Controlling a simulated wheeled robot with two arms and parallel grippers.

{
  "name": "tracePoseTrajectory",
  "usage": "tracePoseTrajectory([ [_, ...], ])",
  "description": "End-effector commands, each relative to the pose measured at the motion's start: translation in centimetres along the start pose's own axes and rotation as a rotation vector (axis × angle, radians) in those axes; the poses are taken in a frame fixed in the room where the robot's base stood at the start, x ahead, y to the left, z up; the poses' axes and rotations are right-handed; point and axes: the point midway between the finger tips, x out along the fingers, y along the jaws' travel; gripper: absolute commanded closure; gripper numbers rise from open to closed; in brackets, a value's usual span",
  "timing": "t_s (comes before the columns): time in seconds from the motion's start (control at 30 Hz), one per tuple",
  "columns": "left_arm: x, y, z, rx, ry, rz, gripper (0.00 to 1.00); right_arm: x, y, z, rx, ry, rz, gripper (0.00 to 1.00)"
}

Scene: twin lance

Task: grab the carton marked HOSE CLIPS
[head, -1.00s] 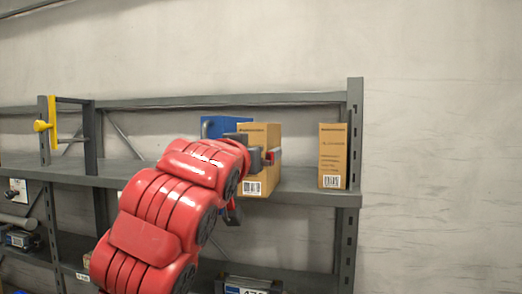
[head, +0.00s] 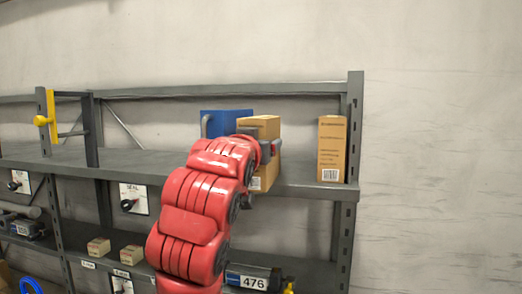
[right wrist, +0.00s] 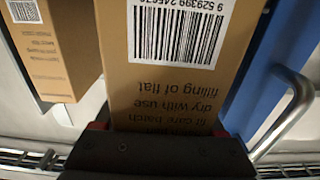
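A tan carton (head: 266,128) stands on the upper shelf, in front of a blue item. In the right wrist view this carton (right wrist: 170,90) fills the middle, with a barcode label and small print upside down. I cannot read HOSE CLIPS on it. My right gripper (head: 266,150) reaches it from the front. Its red pads (right wrist: 158,128) lie against both sides of the carton, with no clear gap. A second tan carton (head: 332,150) stands at the shelf's right end; its marking is too small to read. It also shows in the right wrist view (right wrist: 58,55). My left gripper is out of view.
The blue item (head: 227,122) with a grey handle is close beside the held carton. A grey upright (head: 352,130) bounds the shelf (head: 300,188) at right. Small boxes (head: 99,247) and a device marked 476 (head: 252,280) are on the lower shelf. A yellow fixture (head: 50,118) is at left.

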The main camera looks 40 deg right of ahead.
Motion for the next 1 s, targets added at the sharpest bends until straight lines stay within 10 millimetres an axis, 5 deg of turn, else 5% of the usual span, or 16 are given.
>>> tracePoseTrajectory([
  [0.03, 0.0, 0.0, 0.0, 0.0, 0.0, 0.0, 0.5, 0.0, 0.0, 0.1, -0.001, -0.002, 0.001, 0.58],
  [0.27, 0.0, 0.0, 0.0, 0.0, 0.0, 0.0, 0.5, 0.0, 0.0, 0.1, -0.001, -0.002, 0.001, 0.99],
  [1.0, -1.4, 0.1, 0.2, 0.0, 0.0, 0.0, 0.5, 0.0, 0.0, -1.8, 0.002, -0.001, -0.003, 1.0],
])
